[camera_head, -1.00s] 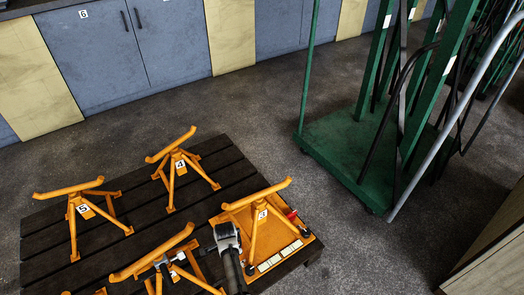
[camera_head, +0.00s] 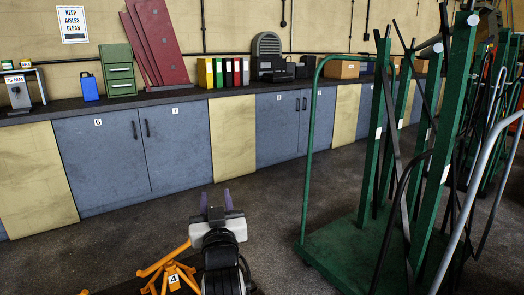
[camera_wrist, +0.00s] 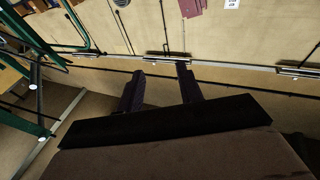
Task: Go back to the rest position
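My gripper (camera_head: 215,196) is raised in the lower middle of the head view, in front of the blue cupboards. Its two purple-grey fingers point up and stand apart with nothing between them. In the wrist view my gripper (camera_wrist: 160,78) also shows two dark, separated fingers, with the beige wall behind the empty gap. An orange stand marked 4 (camera_head: 172,278) is at the bottom of the head view, left of my arm and partly cut off. The gripper is above it and apart from it.
Blue cupboards (camera_head: 95,165) carry a dark worktop with binders, a green drawer box (camera_head: 118,70) and red panels (camera_head: 153,42). Bare floor lies between the cupboards and the rack.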

